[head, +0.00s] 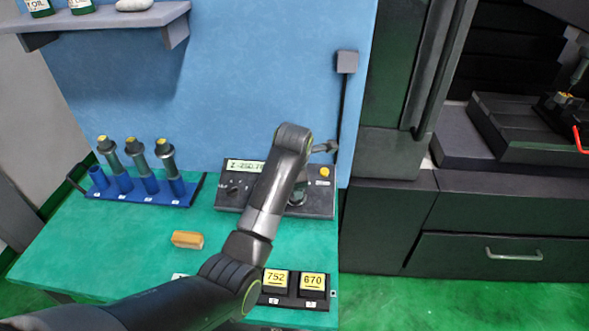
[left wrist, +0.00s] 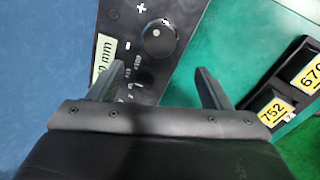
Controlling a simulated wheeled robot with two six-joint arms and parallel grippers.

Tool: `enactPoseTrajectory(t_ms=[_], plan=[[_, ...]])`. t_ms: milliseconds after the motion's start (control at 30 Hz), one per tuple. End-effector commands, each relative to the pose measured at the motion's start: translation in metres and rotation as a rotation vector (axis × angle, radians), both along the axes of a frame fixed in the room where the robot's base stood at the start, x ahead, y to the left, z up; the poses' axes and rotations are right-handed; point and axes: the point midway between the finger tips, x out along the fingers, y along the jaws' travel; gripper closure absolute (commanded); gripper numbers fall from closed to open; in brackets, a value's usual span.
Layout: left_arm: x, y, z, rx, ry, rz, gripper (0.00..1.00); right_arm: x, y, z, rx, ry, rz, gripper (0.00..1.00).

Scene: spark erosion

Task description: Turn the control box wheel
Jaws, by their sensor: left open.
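The control box (head: 229,198) is a dark panel with a lit display (head: 244,166), standing at the back of the green bench. Its round dark wheel (left wrist: 158,40) shows clearly in the left wrist view, with white marks around it. In the head view my left arm covers the middle of the box and much of the wheel area. My left gripper (left wrist: 157,82) is open and empty. In the wrist view the wheel appears just beyond the gap between its fingers; I see no contact. My right gripper is not in view.
A blue rack (head: 150,196) with several holders stands on the bench (head: 120,240) at left. A tan block (head: 187,239) lies in front of it. A black tray (head: 294,302) with yellow cards 752 and 670 sits at the front. A shelf (head: 95,20) hangs upper left.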

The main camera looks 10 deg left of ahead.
Motion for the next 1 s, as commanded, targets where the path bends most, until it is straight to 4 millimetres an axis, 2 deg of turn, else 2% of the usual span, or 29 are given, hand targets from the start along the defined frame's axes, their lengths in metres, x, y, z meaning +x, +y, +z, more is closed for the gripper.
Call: enactPoseTrajectory(t_ms=[233, 400, 1000], plan=[[-0.016, -0.002, 0.038, -0.002, -0.004, -0.001, 0.28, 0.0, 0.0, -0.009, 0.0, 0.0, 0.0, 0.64], [-0.023, -0.003, 0.053, -0.001, -0.001, 0.0, 0.28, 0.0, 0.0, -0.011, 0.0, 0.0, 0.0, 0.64], [-0.025, -0.003, 0.057, 0.0, 0.0, -0.001, 0.29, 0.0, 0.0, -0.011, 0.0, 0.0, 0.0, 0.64]])
